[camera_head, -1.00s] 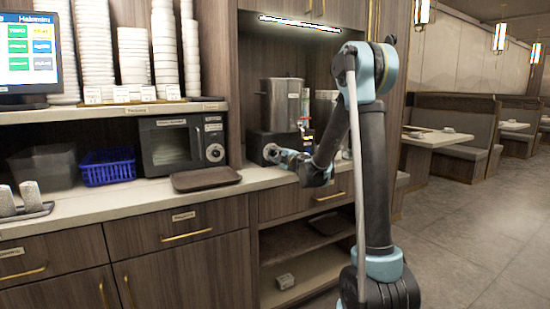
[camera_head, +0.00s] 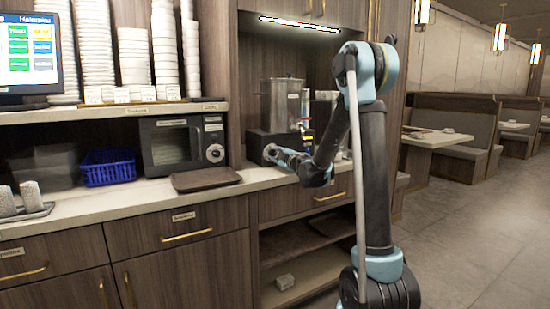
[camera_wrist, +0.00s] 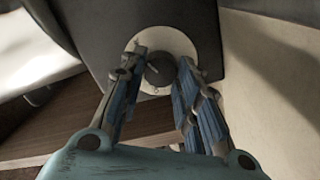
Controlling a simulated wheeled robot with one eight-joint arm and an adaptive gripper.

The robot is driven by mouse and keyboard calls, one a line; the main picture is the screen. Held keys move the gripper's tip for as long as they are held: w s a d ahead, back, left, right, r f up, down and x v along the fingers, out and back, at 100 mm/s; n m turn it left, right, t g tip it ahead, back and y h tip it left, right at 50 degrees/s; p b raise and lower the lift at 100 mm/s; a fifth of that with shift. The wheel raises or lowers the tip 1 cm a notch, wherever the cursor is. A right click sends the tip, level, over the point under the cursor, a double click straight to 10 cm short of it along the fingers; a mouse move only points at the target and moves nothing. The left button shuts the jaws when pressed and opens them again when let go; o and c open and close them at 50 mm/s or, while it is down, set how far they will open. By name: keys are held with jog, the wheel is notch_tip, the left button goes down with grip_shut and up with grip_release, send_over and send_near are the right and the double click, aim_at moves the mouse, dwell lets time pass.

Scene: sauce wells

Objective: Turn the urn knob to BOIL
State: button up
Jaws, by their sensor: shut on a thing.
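The urn (camera_head: 281,104) is a steel cylinder on a black base (camera_head: 258,140) in the alcove at the back of the counter. Its dark round knob (camera_wrist: 160,70) sits on a pale dial plate (camera_wrist: 181,43) in the wrist view. My gripper (camera_wrist: 162,82) is shut on the knob, with a blue finger on each side of it. A light pointer mark shows on the knob's face, towards its left. The dial's lettering is too small and blurred to read. In the head view my gripper (camera_head: 274,154) reaches the base's front and hides most of the knob.
A brown tray (camera_head: 206,179) lies on the counter in front of a microwave (camera_head: 170,146). A blue basket (camera_head: 108,168) stands further left. A wooden drawer front (camera_head: 302,197) is below the urn. Counter space between the tray and my arm is clear.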

jog(key=o, duration=1.1)
jog(key=shift+f, duration=0.1)
jog(key=shift+c, duration=0.2)
jog(key=v, duration=1.2)
jog(key=shift+w, duration=0.1)
